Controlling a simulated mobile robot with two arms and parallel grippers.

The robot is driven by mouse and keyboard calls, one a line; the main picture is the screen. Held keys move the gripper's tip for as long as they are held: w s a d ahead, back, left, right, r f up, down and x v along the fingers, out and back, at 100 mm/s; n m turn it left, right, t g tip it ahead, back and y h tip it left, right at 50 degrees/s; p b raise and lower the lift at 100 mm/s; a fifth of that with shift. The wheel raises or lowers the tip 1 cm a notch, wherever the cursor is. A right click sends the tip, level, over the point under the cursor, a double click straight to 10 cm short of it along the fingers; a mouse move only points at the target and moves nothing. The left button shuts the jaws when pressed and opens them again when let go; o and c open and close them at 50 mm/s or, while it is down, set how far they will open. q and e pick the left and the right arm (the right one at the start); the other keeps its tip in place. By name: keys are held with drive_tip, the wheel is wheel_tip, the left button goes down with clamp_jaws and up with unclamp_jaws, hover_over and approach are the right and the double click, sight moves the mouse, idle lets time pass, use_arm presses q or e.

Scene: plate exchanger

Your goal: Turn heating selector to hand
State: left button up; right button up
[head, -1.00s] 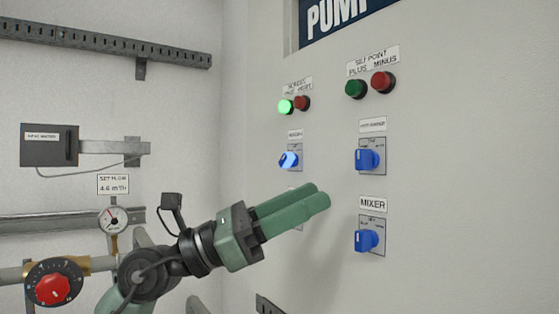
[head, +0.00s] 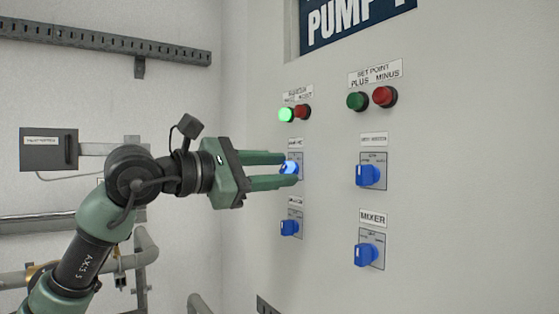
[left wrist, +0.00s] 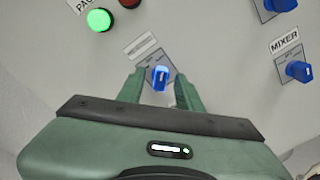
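A blue selector knob (head: 292,167), lit brighter than the others, is in the upper left place among the selectors on the pale panel. Its label is too blurred to read, so I cannot confirm that it is the heating selector. My left gripper (head: 287,170) is in front of it, open, one finger above and one below the knob in the head view. In the left wrist view the knob (left wrist: 160,78) stands between the two fingertips (left wrist: 160,84), with a gap on each side. The knob's handle looks roughly upright there. My right gripper is not in view.
Below is another blue selector (head: 289,228). To the right are an upper selector (head: 368,175) and the MIXER selector (head: 366,254). Above sit a lit green button (head: 286,115) and red button (head: 302,112). Pipes and a grey box (head: 48,149) are at left.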

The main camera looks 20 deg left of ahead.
use_arm(q)
drive_tip(key=shift+w+d, duration=0.2)
clamp_jaws()
